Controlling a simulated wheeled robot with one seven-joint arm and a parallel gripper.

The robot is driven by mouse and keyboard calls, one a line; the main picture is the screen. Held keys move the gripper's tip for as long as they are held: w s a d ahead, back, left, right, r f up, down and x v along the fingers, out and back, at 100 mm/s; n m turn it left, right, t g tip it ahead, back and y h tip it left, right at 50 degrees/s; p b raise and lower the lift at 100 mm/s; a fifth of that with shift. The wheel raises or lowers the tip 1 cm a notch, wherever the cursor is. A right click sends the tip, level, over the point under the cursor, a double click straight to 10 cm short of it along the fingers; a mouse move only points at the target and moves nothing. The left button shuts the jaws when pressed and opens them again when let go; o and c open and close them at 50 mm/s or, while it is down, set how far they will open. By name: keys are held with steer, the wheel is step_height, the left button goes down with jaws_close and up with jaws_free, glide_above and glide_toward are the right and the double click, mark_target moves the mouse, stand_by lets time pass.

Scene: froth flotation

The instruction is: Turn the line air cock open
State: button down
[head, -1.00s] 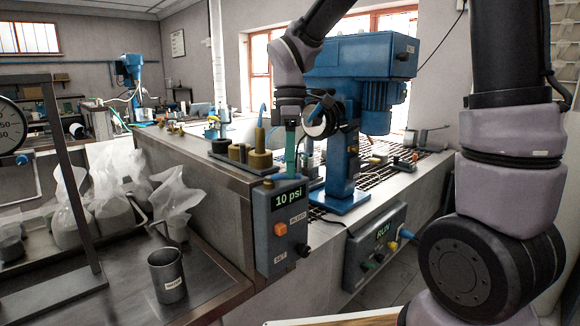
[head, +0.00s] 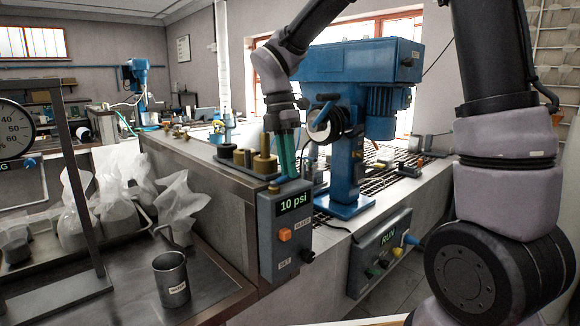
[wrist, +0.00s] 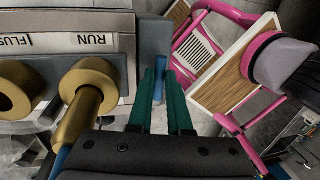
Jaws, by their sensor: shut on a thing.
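The grey control box (head: 285,230) reads 10 psi and has an orange BLEED button (head: 285,235) and a black SET knob (head: 307,256). My gripper (head: 288,172) reaches down from above with its green fingers just above and behind the box top. In the wrist view the fingers (wrist: 160,75) are closed around a narrow blue piece (wrist: 158,82), which looks like the cock's lever. Beside it is a pale plate (wrist: 75,42) marked FLUSH and RUN. The cock's body and most of its lever are hidden, so its angle is unclear.
Brass fittings (head: 264,165) stand close left of the gripper; brass parts (wrist: 85,95) also crowd the wrist view. The blue flotation machine (head: 352,130) stands just right. The RUN box (head: 380,250) is lower right. A metal cup (head: 171,278) stands on the bench (head: 215,290).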

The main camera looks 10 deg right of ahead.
steer(key=shift+w, duration=0.1)
stand_by(0.4)
steer(key=c, duration=0.8)
jaws_free()
steer(key=shift+a, duration=0.1)
steer(key=shift+c, duration=0.2)
step_height(320, 180, up, 11)
steer(key=w+a, duration=0.1)
steer(key=shift+w+a+f, duration=0.15)
steer(key=shift+w, duration=0.15)
